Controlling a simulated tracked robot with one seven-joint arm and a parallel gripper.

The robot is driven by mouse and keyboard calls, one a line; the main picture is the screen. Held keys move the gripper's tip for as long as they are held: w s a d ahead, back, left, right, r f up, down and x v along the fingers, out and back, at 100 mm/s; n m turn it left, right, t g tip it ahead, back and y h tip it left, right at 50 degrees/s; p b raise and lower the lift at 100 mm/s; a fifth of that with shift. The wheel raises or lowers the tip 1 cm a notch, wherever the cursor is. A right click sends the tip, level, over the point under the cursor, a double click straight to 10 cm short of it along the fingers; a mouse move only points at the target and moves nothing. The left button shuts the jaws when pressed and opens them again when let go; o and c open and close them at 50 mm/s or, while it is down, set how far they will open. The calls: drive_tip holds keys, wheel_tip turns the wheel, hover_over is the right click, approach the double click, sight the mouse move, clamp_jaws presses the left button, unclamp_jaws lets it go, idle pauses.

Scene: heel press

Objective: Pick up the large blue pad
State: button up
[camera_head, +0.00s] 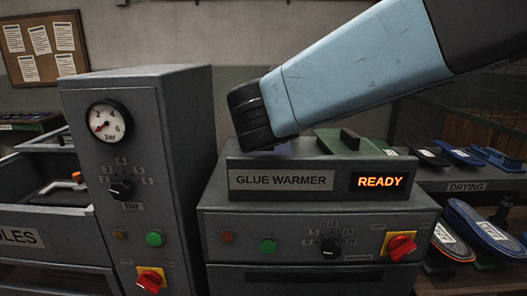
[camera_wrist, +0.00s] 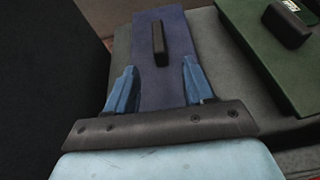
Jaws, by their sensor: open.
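In the wrist view, the blue pad (camera_wrist: 180,22) is a flat dark-blue slab with a raised black handle (camera_wrist: 160,45) along its middle. My gripper (camera_wrist: 160,84) is open, its two blue fingers spread over the near part of the pad. The handle lies just beyond the fingertips, roughly centred between them, and nothing is held. I cannot tell the height of the fingers over the pad.
A green pad (camera_wrist: 250,30) with a black handle lies right of the blue pad; it also shows on the warmer in the head view (camera_head: 335,138). A tall grey gauge cabinet (camera_head: 135,180) stands left of the warmer. A drying rack (camera_head: 460,186) with shoe parts stands right.

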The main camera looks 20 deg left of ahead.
drive_tip(key=x, duration=0.7)
drive_tip(key=shift+w+a+f, duration=0.1)
drive_tip(key=shift+w+a, duration=0.05)
drive_tip(key=shift+a, duration=0.05)
drive_tip(key=shift+x, duration=3.05)
drive_tip(key=shift+w, duration=0.1)
drive_tip(key=shift+c, duration=0.5)
clamp_jaws()
drive_tip(key=shift+d, duration=0.1)
